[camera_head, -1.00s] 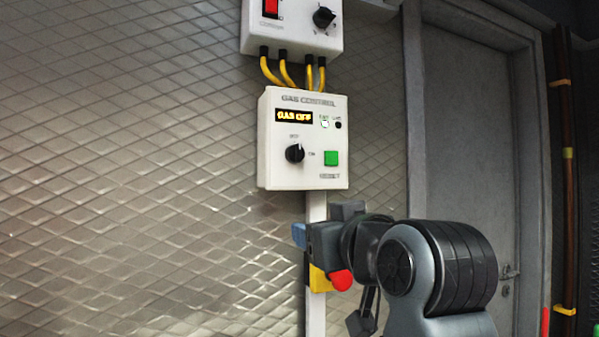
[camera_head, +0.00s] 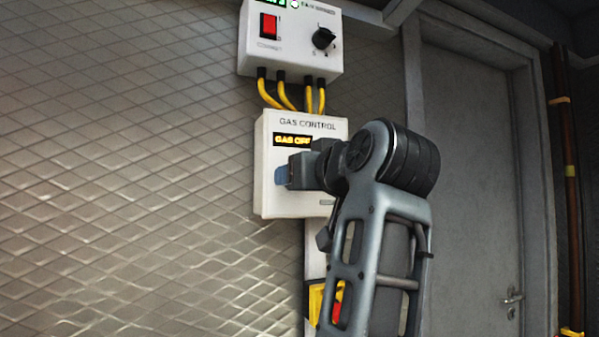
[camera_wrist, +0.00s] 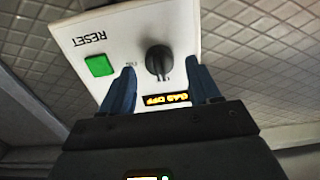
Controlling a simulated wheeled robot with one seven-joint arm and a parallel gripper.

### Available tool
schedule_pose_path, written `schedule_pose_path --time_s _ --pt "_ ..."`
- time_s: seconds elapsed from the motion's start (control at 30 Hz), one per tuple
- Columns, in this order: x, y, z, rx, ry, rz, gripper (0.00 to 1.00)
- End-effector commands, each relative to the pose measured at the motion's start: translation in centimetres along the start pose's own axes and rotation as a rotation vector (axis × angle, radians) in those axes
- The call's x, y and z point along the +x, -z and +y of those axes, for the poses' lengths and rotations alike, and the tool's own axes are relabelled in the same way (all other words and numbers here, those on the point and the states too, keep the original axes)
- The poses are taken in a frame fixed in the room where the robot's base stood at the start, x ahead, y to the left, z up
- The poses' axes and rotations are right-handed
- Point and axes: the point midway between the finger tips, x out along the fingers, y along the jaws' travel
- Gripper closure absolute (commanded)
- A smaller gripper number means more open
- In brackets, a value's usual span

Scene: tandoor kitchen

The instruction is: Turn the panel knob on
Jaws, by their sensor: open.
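The gas control box (camera_head: 268,198) is a white panel on the wall, and its display reads "GAS OFF". My gripper (camera_head: 282,176) is raised in front of the box and hides its knob and green button in the head view. In the wrist view the box (camera_wrist: 195,18) appears upside down. There the black knob (camera_wrist: 158,60) lies between and just beyond the two blue fingertips of my open gripper (camera_wrist: 163,75). No contact between fingers and knob can be made out. The green reset button (camera_wrist: 99,66) is beside the left finger.
A second white box (camera_head: 290,50) with a red switch (camera_head: 268,26) and a black dial (camera_head: 323,38) is above, joined by yellow cables (camera_head: 268,93). A yellow box with a red part (camera_head: 318,300) is below, partly behind my arm. A grey door (camera_head: 470,160) is at right.

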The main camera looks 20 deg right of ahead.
Motion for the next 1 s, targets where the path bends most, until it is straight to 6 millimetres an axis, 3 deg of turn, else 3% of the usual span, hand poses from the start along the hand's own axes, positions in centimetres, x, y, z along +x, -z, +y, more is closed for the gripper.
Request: schedule_pose_path --time_s 0.17,0.47,1.0 --pt "1.34 0.02 -0.03 -0.001 0.0 -0.001 0.38" --pt "1.51 -0.04 0.0 -0.001 0.0 0.0 0.39" --pt "1.49 -0.03 0.0 -0.001 0.0 0.0 0.91"
